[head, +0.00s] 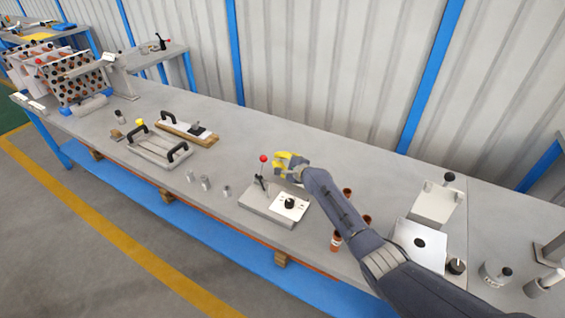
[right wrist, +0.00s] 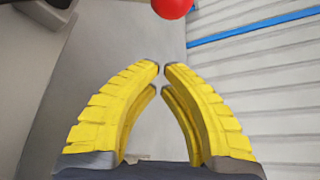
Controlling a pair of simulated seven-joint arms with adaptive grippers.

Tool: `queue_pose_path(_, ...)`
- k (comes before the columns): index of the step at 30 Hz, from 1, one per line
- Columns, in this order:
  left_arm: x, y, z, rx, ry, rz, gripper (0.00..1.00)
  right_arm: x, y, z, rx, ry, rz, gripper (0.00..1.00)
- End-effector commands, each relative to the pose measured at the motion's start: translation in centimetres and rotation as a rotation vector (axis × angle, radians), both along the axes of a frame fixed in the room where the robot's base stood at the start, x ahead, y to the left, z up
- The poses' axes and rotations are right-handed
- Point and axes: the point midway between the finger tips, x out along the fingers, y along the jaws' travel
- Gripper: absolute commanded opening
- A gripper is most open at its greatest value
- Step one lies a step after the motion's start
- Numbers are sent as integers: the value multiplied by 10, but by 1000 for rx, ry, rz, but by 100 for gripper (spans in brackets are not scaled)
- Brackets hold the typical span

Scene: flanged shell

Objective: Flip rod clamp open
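The rod clamp (head: 259,183) is a small dark clamp with an upright lever topped by a red knob (head: 263,158). It stands on a grey base plate (head: 262,208) beside a white plate with a black knob (head: 289,203). My right gripper (head: 279,162) has yellow fingers and is just right of the red knob. In the right wrist view the fingertips (right wrist: 160,68) nearly meet with nothing between them. The red knob (right wrist: 172,6) shows beyond the tips, cut off by the top edge. My left gripper is in neither view.
Small metal cylinders (head: 205,183) stand left of the base plate. Copper-coloured cylinders (head: 336,240) stand close to my right arm. A handled tray (head: 160,150) lies further left, and a white fixture (head: 418,240) stands to the right. A corrugated wall (head: 320,70) rises behind the bench.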

Motion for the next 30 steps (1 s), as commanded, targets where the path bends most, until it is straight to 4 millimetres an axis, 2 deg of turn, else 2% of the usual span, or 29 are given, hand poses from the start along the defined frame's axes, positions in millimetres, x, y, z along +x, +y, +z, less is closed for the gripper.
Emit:
queue_pose_path(15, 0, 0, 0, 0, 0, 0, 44, -19, 20, 17, 1, 0, 3, 0)
queue_pose_path(30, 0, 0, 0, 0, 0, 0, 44, -24, 23, 22, 0, 0, 0, 0)
